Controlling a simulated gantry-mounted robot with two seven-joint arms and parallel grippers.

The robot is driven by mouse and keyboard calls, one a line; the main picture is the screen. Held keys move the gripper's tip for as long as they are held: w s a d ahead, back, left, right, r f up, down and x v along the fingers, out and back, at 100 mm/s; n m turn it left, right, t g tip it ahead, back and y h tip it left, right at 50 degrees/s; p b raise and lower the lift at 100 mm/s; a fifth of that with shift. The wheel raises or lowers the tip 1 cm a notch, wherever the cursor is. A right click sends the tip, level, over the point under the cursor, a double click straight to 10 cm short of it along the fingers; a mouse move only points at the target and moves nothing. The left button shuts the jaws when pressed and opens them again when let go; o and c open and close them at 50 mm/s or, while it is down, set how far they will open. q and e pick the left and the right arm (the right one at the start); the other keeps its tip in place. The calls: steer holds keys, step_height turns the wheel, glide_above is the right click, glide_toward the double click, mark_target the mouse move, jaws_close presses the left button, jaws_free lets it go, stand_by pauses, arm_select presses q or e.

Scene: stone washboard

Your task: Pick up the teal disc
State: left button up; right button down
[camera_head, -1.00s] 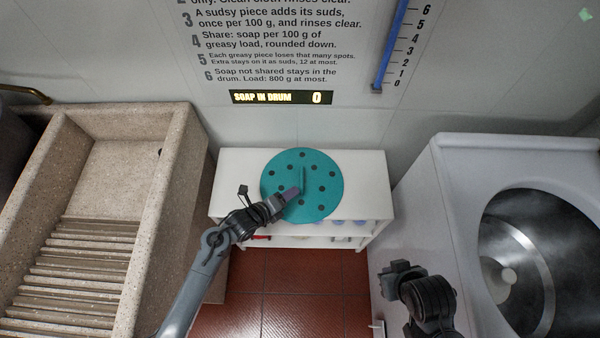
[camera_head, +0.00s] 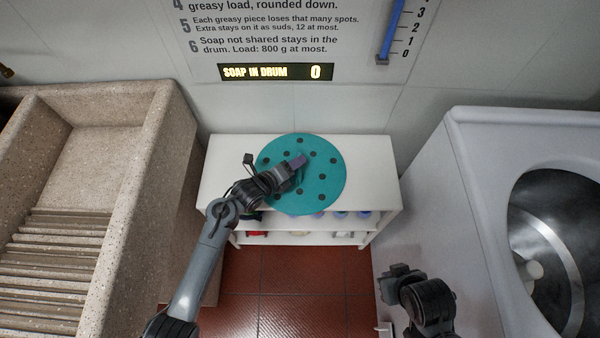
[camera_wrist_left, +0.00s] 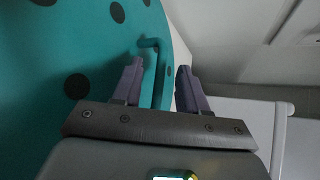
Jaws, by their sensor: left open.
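The teal disc (camera_head: 318,198) with dark spots lies on top of the white shelf unit, its front edge reaching past the shelf's front. A thin upright teal handle (camera_wrist_left: 155,60) on the disc shows in the left wrist view. My left gripper (camera_head: 298,162) is over the disc and hides the handle in the head view. In the left wrist view my left gripper (camera_wrist_left: 159,75) is open, with one purple finger on each side of the handle. My right gripper (camera_head: 398,271) is at the lower right, away from the disc; its jaws are not clear.
The white shelf unit (camera_head: 225,172) holds small items on lower levels. A stone washboard basin (camera_head: 150,170) stands left, a white washing machine (camera_head: 470,150) with an open drum right. The wall behind bears a sign reading SOAP IN DRUM 0 (camera_head: 275,72).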

arm_select(q)
steer(key=shift+w+d+f, duration=0.1)
steer(key=shift+w+d, duration=0.15)
steer(key=shift+w, duration=0.05)
jaws_close()
stand_by(0.5)
